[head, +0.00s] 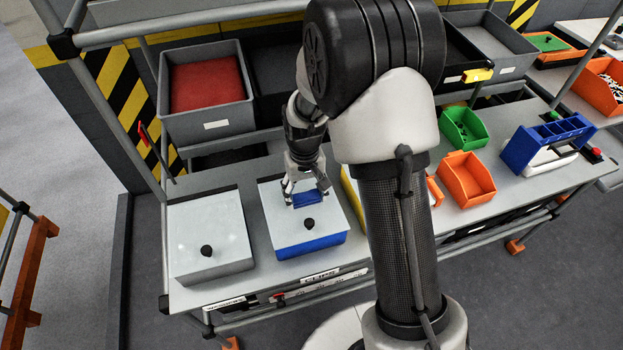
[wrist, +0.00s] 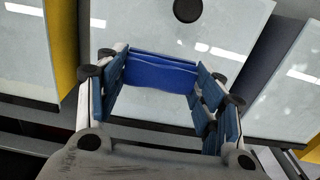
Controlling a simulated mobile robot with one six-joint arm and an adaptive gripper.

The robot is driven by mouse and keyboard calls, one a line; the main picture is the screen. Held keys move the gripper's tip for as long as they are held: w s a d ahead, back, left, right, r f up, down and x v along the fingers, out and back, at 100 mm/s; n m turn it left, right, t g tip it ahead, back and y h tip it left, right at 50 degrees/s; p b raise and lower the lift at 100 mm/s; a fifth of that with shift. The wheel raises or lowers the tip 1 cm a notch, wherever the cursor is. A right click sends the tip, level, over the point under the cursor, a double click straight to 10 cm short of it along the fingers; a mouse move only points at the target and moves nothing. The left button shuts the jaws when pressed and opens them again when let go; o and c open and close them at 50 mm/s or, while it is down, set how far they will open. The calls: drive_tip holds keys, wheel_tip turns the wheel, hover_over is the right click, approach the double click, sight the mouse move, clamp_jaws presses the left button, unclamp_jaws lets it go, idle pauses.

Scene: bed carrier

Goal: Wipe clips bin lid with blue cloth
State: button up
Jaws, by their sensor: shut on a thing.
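The clips bin is a blue box with a pale lid (head: 278,232) and a black knob (head: 309,224), standing behind the CLIPS label (head: 320,276) in the head view. My gripper (head: 305,196) is over the part of the lid behind the knob. It is shut on a folded blue cloth (head: 308,200). In the wrist view the cloth (wrist: 160,76) spans between my fingers, above the pale lid (wrist: 228,32). The cloth is at or very close to the lid surface; I cannot tell whether it touches.
Another pale-lidded bin (head: 205,228) stands to the left. A yellow bin (head: 352,192) on the right is mostly hidden by my arm. A grey crate with red content (head: 180,124) sits on the shelf behind. Green (head: 463,127) and orange bins (head: 466,180) stand further right.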

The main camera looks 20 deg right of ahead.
drive_tip(key=shift+w+r+p, duration=0.1)
drive_tip(key=shift+r+p, duration=0.45)
drive_tip(key=shift+r, duration=0.3)
drive_tip(key=shift+r+p, duration=1.45)
drive_tip(key=shift+r, duration=0.55)
